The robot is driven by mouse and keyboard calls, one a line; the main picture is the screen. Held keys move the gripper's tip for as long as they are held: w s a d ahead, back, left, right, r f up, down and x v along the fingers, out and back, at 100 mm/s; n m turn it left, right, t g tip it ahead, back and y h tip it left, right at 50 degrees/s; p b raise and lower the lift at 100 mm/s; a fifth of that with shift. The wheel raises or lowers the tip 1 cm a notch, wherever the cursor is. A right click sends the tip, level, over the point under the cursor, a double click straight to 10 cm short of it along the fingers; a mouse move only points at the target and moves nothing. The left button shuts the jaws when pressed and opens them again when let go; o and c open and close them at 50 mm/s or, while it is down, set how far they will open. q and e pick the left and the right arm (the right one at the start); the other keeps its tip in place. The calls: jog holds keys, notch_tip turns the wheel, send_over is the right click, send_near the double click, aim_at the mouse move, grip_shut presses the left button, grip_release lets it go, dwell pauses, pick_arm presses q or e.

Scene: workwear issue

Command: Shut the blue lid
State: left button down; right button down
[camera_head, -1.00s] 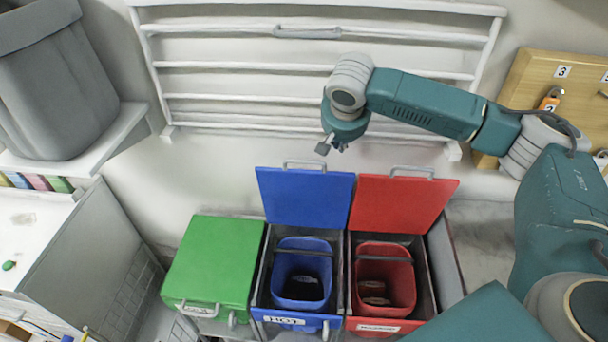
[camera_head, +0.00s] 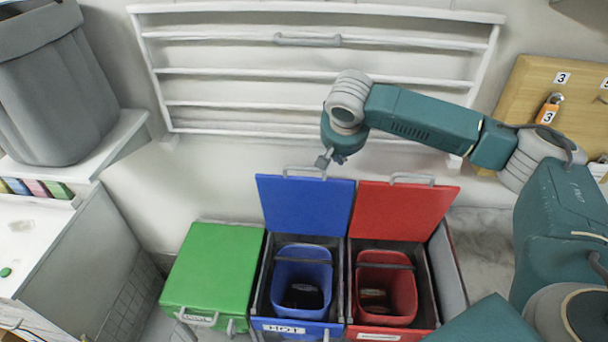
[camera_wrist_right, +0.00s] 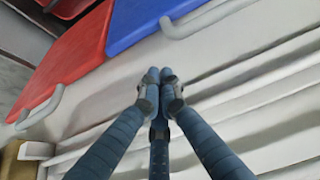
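The blue lid (camera_head: 305,205) stands open, raised behind its blue bin (camera_head: 301,280), with a grey handle (camera_head: 304,168) along its top edge. In the right wrist view the blue lid (camera_wrist_right: 145,18) is at the top, and its handle (camera_wrist_right: 205,22) is to the right. My right gripper (camera_head: 325,159) is just above and behind the lid's top edge, near the right end of the handle. Its fingertips (camera_wrist_right: 160,80) are together with nothing visible between them, apart from the handle. My left gripper is not in view.
A red lid (camera_head: 404,211) stands open beside the blue one, over a red bin (camera_head: 386,287). A green lid (camera_head: 212,268) is shut at the left. A white wall rack (camera_head: 310,75) is behind my right arm. A key board (camera_head: 525,100) hangs at the right.

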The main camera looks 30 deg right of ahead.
jog(key=shift+f, duration=0.1)
dwell(0.5)
jog(key=shift+f+b, duration=1.1)
jog(key=shift+f, duration=1.6)
